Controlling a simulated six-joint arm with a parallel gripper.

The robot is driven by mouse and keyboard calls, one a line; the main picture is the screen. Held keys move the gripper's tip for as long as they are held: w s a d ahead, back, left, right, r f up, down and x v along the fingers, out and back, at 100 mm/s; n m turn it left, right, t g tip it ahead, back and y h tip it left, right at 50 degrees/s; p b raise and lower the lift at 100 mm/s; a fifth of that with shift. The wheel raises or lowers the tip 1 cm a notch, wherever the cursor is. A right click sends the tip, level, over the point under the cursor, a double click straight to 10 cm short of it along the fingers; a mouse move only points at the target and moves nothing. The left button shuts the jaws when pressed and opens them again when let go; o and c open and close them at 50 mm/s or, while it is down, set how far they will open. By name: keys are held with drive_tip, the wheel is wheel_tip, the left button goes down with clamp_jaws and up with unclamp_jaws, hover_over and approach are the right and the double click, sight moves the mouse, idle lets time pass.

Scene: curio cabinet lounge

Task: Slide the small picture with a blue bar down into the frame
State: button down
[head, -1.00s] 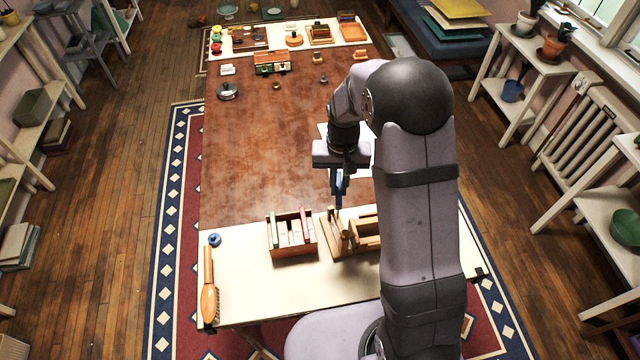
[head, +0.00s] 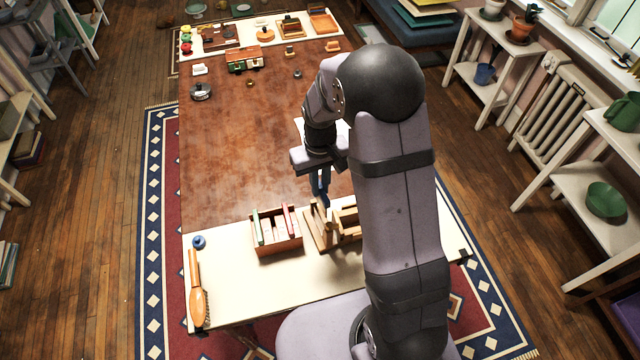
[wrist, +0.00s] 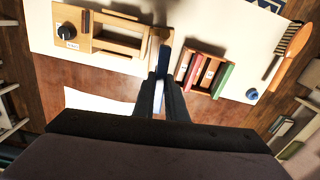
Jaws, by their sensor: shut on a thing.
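My gripper (wrist: 162,80) is shut on the small picture, which is mostly hidden by the fingers. A pale blue strip of the picture (wrist: 158,97) shows between the fingers in the wrist view. In the head view my gripper (head: 324,200) points down at the wooden frame (head: 319,232), at its back edge. The frame also shows beyond the fingertips in the wrist view (wrist: 152,46). I cannot tell whether the picture touches the frame or its slot.
Beside the frame stands a wooden box (head: 277,246) with red and green barred pictures. A wooden holder with a black knob (wrist: 67,31) is on the frame's other side. A brush (head: 197,290) and a blue knob (head: 198,242) lie at the left. The brown table behind is largely clear.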

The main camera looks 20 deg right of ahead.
sight(320, 204)
drive_tip(key=shift+f+b, duration=1.7)
drive_tip(key=shift+f, duration=0.8)
wheel_tip(320, 204, down, 7)
drive_tip(key=b, duration=0.4)
idle(2.5)
drive_tip(key=c, duration=1.7)
unclamp_jaws()
wheel_tip(320, 204, up, 6)
drive_tip(key=shift+f+b, duration=0.1)
drive_tip(key=shift+b, duration=0.9)
drive_tip(key=shift+s+r, duration=0.15)
drive_tip(key=shift+r, duration=0.7)
drive_tip(key=shift+m, duration=0.6)
drive_tip(key=s+r, duration=0.1)
drive_tip(key=s, duration=0.5)
drive_tip(key=s+r, duration=0.1)
drive_tip(key=s, duration=1.1)
drive_tip(key=shift+s+d+r, duration=0.1)
drive_tip(key=shift+d+r, duration=0.05)
drive_tip(key=shift+r, duration=0.25)
